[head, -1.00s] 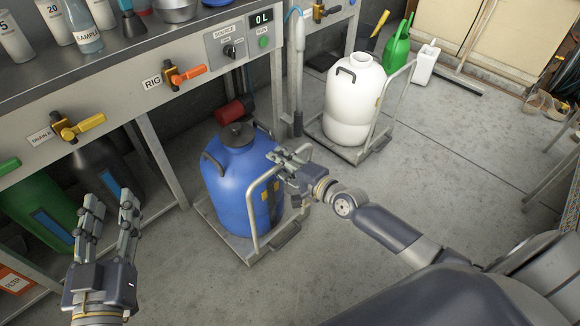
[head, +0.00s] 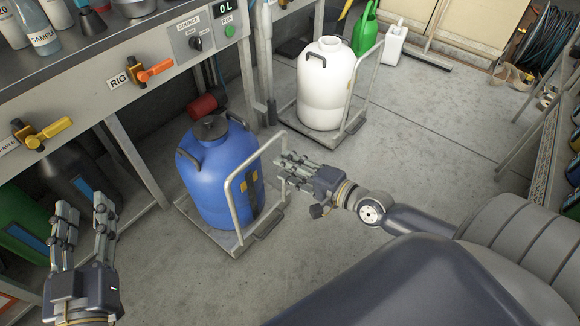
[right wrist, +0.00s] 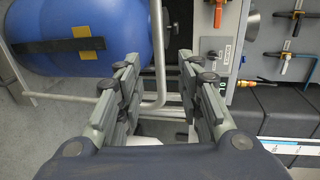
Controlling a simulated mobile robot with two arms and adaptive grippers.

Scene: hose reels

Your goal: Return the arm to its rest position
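My right gripper (head: 287,169) is beside the handle of the cart that bears the blue barrel, to its right in the head view. It is open and empty. In the right wrist view its fingers (right wrist: 160,80) are spread, with the cart's handle bar visible beyond the gap; whether they touch it is unclear. My left gripper (head: 84,212) is at the lower left of the head view, fingers pointing up and apart, with nothing between them.
The blue barrel (head: 212,170) stands on its cart (head: 228,238). A white barrel (head: 325,85) stands on another cart behind. The workbench (head: 75,105) with valves runs along the left. Open concrete floor (head: 430,150) lies to the right.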

